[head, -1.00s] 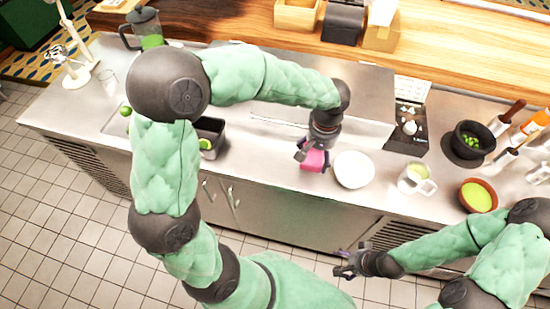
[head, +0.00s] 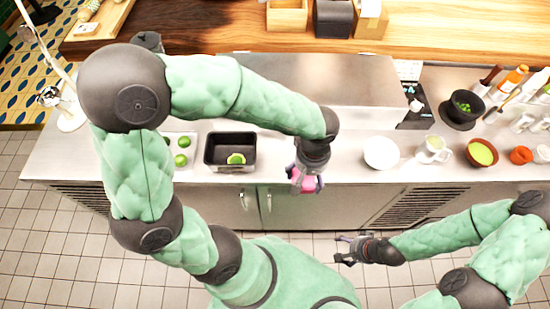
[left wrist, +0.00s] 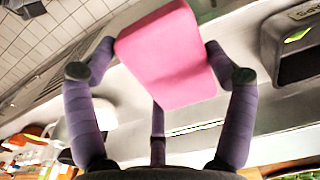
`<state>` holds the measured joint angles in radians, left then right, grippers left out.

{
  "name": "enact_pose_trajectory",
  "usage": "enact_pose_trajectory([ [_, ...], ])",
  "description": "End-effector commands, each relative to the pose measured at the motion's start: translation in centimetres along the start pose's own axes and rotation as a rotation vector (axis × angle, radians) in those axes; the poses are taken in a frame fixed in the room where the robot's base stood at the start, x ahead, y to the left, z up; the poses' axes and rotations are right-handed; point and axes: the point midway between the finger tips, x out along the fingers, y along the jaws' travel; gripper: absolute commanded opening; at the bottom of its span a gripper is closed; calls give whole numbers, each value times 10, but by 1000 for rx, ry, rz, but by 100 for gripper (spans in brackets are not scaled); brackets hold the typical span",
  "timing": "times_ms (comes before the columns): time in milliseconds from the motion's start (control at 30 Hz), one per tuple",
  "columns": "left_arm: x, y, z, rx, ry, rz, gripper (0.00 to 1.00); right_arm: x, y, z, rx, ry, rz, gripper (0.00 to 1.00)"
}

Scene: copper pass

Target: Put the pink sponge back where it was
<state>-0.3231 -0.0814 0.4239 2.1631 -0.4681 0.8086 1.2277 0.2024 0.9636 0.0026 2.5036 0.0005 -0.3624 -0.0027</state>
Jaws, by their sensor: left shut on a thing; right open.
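The pink sponge (head: 307,184) is held in my left gripper (head: 306,178), near the front edge of the steel counter. In the left wrist view the sponge (left wrist: 168,55) is a pink block between the purple fingers. Part of it is hidden by the gripper in the head view. My right gripper (head: 345,250) is open and empty, in front of the counter, over the tiled floor.
A black bin with a lime piece (head: 209,150) stands left of the left gripper, beside a tray with limes (head: 192,158). A white plate (head: 381,152), a white mug (head: 434,149) and a bowl of green (head: 481,152) stand to the right. The counter (head: 345,166) between gripper and plate is clear.

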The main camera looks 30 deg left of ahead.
Motion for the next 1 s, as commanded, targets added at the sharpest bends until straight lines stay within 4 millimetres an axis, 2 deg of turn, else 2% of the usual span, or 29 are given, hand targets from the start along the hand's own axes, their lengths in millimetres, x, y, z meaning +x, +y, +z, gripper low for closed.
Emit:
enact_pose_trajectory([
  [433, 40, -39, -77, -8, -3, -2, 57, 7, 3, 0, 0, 1, 0, 74],
  [600, 69, -50, -98, -5, -4, -2, 57, 12, 4, -1, 0, 0, 0, 74],
  [733, 84, -55, -109, -2, -2, -1, 57, 14, 5, -1, 0, 0, 0, 74],
  [1000, 96, -59, -119, -2, -2, -1, 57, 16, 6, -1, 0, 0, 0, 74],
])
